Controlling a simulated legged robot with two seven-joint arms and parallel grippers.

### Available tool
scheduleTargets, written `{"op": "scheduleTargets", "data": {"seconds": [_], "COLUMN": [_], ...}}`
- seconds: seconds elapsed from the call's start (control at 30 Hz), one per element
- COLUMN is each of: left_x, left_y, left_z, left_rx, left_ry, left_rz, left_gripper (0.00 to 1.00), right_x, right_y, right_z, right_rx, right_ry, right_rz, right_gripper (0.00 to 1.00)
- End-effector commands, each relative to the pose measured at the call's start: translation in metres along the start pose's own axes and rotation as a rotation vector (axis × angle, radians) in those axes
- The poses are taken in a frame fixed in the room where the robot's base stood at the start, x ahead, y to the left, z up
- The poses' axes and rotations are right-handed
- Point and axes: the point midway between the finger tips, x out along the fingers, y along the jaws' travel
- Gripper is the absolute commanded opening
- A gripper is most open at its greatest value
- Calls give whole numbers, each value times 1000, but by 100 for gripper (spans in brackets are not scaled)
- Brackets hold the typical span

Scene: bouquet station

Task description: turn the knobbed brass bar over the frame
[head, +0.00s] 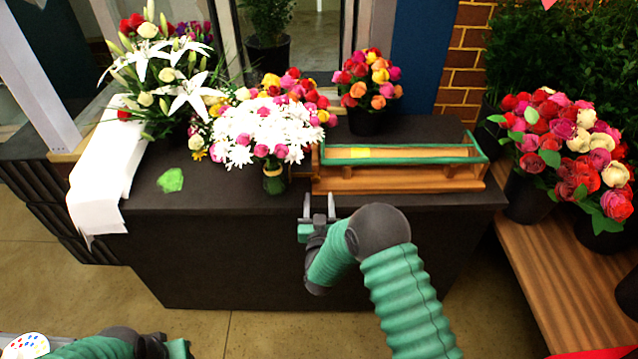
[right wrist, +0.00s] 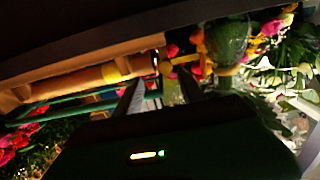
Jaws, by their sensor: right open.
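The wooden frame (head: 400,183) with a green upper rim (head: 410,160) stands on the right part of the dark counter. It also shows tilted in the right wrist view (right wrist: 60,82), with a yellow patch on it. I cannot clearly make out the knobbed brass bar. My right gripper (head: 319,204) is open and empty, in front of the counter edge near the frame's left end. In the right wrist view its two fingers (right wrist: 160,88) are apart, with the frame's end beyond them. My left gripper (head: 178,347) is low at the bottom left; its jaws are unclear.
A white bouquet in a green vase (head: 274,180) stands just left of the frame. A rose bucket (head: 366,118) stands behind it. White paper (head: 105,175) hangs over the counter's left end. A wooden bench (head: 555,275) with roses is at right. The counter's front middle is bare.

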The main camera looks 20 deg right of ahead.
Motion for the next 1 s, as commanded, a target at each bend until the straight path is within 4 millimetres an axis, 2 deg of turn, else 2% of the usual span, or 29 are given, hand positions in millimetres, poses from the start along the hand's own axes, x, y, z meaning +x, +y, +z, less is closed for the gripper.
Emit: {"op": "scheduleTargets", "data": {"seconds": [0.1,0.3,0.43,0.63,1.0], "left_x": [-3,-4,-4,-4,-4], "left_y": [0,-1,0,0,0], "left_z": [-1,-1,-1,-1,-1], "left_rx": [-1,-2,-1,-1,-2], "left_ry": [0,0,0,0,0], "left_rz": [0,0,0,0,0], "left_gripper": [36,36,36,36,36], "right_x": [28,62,70,69,68], "right_y": [-2,1,4,1,0], "right_z": [-2,0,1,0,0], "right_rx": [1,4,5,2,3], "right_ry": [3,1,-2,-1,0], "right_rz": [-2,-3,-3,-4,-5], "right_gripper": [47,47,47,47,0]}}
